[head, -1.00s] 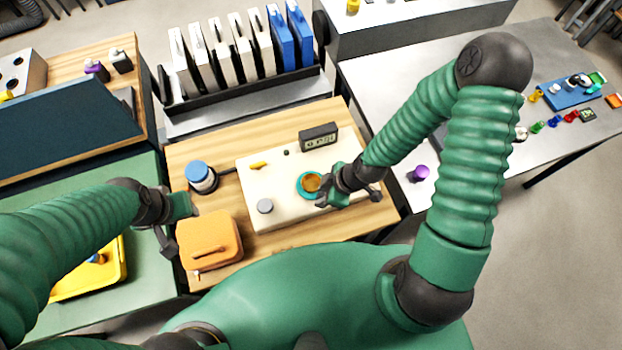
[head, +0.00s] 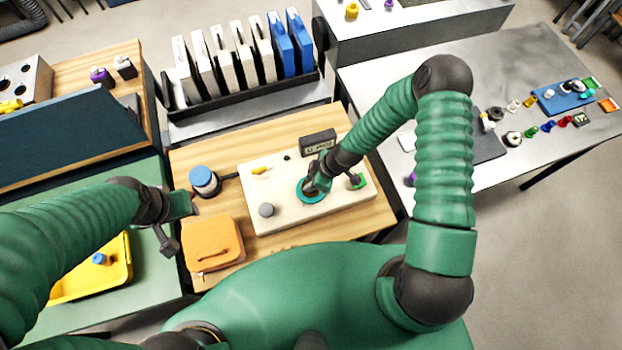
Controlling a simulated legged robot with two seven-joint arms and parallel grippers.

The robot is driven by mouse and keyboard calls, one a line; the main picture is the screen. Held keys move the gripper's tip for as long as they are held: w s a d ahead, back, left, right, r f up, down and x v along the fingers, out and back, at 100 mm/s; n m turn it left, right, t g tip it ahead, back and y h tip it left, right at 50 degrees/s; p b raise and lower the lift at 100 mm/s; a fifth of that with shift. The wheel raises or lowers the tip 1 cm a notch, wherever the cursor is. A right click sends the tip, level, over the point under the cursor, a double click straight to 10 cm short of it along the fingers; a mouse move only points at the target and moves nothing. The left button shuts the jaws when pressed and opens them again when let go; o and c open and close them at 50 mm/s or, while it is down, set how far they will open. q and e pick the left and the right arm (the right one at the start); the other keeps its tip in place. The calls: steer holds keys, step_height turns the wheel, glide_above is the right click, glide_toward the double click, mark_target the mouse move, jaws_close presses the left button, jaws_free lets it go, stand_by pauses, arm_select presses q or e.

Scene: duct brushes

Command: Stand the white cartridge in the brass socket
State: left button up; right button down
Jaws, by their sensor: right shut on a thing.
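The brass socket (head: 310,197) shows as a teal ring with a dark, brassy middle on the cream board, partly covered by my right gripper. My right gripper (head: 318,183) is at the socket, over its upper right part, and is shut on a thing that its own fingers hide. I cannot make out the white cartridge as a separate thing in the head view. My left gripper (head: 178,222) is open and empty, left of the wooden table, between the blue-lidded jar (head: 203,180) and the yellow tray (head: 118,270).
A rack of white and blue slabs (head: 240,65) stands behind.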

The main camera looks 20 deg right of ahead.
steer(key=c, duration=1)
jaws_free()
steer(key=shift+f, duration=0.1)
steer(key=shift+c, duration=0.2)
